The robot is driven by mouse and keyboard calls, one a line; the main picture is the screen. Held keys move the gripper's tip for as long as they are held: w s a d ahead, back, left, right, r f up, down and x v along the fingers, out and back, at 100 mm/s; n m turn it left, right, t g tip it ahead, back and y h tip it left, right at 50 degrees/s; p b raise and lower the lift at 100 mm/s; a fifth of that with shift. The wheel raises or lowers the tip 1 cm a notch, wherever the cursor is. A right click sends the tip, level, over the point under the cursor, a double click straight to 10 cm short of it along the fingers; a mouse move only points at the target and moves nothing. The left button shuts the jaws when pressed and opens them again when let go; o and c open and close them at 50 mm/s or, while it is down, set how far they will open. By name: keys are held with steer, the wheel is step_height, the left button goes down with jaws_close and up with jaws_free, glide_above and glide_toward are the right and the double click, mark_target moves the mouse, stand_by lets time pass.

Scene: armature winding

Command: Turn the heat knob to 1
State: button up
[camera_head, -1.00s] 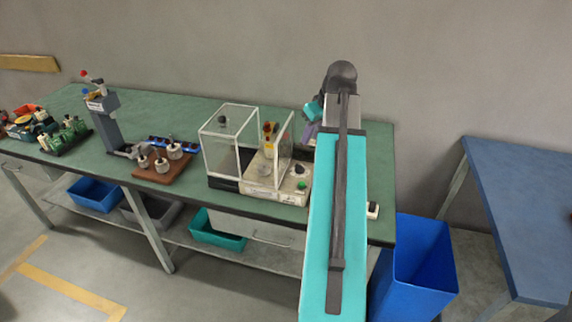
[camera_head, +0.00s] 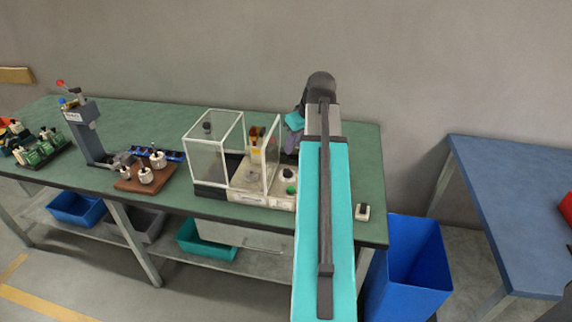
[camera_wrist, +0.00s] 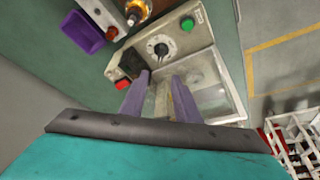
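The heat control looks like a black knob on a white round dial (camera_wrist: 160,47) on the cream control box (camera_wrist: 198,42). The dial also shows in the head view (camera_head: 287,175), just left of my arm. The dial's numbers are too small to read. My gripper (camera_wrist: 160,76) has two purple fingers, apart and with nothing held between them. In the wrist view the fingertips appear just below the dial, apart from the knob. In the head view my arm hides most of my gripper.
A clear-walled enclosure (camera_head: 208,160) stands left of the control box. A blue bin (camera_head: 418,265) stands on the floor at right.

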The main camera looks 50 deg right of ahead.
mark_target(287, 168)
steer(key=shift+p+x, duration=0.95)
steer(key=shift+x, duration=5.25)
steer(key=shift+s, duration=0.1)
jaws_close()
steer(key=shift+d, duration=0.1)
